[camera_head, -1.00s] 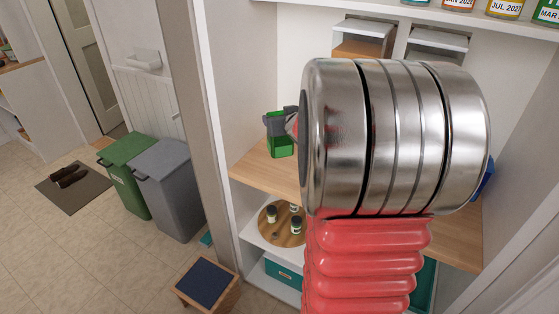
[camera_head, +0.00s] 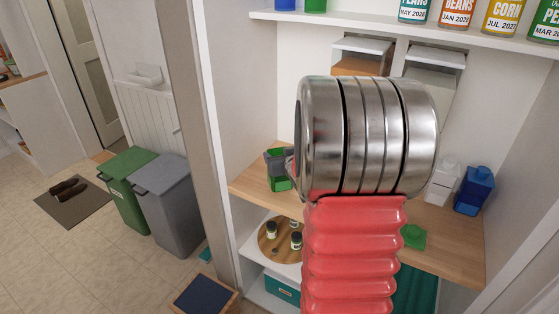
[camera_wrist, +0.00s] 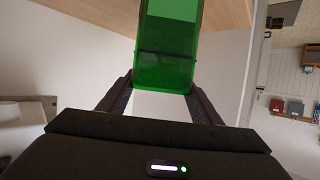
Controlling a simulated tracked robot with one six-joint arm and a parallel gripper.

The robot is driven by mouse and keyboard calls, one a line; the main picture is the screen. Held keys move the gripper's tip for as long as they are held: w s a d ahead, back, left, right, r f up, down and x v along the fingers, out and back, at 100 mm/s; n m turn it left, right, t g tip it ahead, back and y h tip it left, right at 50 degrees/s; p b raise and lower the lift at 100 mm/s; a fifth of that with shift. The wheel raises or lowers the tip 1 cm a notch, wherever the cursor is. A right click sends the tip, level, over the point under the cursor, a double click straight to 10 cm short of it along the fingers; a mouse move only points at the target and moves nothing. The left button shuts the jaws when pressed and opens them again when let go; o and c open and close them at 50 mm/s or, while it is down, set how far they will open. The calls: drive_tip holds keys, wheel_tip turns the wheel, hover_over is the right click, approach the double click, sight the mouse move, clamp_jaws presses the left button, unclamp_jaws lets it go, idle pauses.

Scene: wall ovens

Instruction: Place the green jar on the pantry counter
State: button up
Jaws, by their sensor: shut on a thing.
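The green jar (camera_head: 279,183) is a translucent green box shape, partly hidden by my gripper and arm in the head view. My gripper (camera_head: 274,158) is shut on it. In the wrist view the jar (camera_wrist: 167,55) sits between the two dark fingers of my gripper (camera_wrist: 160,88). The wooden pantry counter (camera_head: 449,244) runs behind and below my arm. The jar overlaps the counter's left part in the head view; I cannot tell whether it touches.
A white jar (camera_head: 443,181) and a blue jar (camera_head: 474,191) stand at the counter's right. A flat-looking green item (camera_head: 413,236) lies near the front edge. A shelf (camera_head: 400,27) with labelled cans is above; a round tray (camera_head: 268,246) with small jars is below.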

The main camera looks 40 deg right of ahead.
drive_tip(key=shift+f, duration=0.75)
drive_tip(key=o, duration=1.9)
drive_tip(key=shift+f, duration=0.15)
drive_tip(key=shift+c, duration=0.2)
drive_tip(key=v, duration=1.2)
drive_tip(key=shift+a+r, duration=0.1)
drive_tip(key=shift+r, duration=0.15)
